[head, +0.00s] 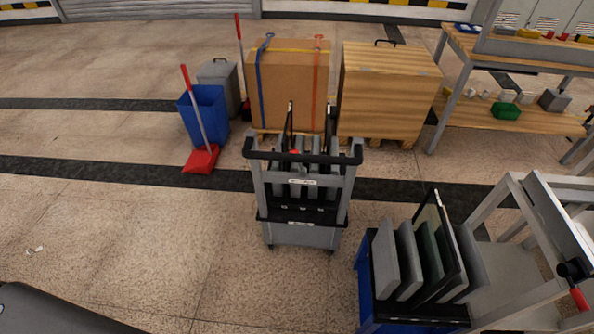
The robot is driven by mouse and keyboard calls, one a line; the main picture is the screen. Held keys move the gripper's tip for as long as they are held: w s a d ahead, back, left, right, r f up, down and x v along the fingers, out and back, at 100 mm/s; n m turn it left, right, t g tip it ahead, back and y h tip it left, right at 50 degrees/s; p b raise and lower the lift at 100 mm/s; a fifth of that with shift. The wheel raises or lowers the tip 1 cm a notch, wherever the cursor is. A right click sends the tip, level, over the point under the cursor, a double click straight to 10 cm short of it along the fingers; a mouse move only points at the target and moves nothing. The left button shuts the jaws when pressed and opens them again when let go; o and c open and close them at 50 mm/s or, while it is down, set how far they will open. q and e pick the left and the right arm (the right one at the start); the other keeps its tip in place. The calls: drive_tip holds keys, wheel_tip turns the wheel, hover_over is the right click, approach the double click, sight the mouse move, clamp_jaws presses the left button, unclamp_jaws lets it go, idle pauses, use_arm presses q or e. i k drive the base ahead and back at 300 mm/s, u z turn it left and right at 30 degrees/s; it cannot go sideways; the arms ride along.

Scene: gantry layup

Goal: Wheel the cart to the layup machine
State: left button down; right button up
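A grey cart (303,235) with a black top handle stands upright on the floor near the middle of the head view. Several grey panels stand upright in its upper part. Its handle bar faces me, and small dark casters show at its base. Neither of my grippers is in view, so nothing is seen touching the cart. I cannot pick out the layup machine for certain. A grey metal frame (545,222) with a red-ended handle is cut off at the right edge.
A blue rack (365,285) with upright panels stands right of the cart. Behind the cart are a strapped cardboard box (290,85) and a wooden crate (385,95). A blue bin (203,115) and red dustpan (201,159) stand back left. A workbench (490,60) stands back right. The left floor is mostly clear.

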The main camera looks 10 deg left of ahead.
sight(301, 222)
drive_tip(key=z, duration=0.2)
drive_tip(key=k, duration=0.6)
drive_tip(key=z, duration=0.6)
drive_tip(key=k, duration=0.65)
drive_tip(key=z, duration=0.85)
drive_tip(key=i, duration=0.75)
drive_tip(key=u, duration=0.5)
drive_tip(key=i, duration=0.75)
drive_tip(key=u, duration=0.75)
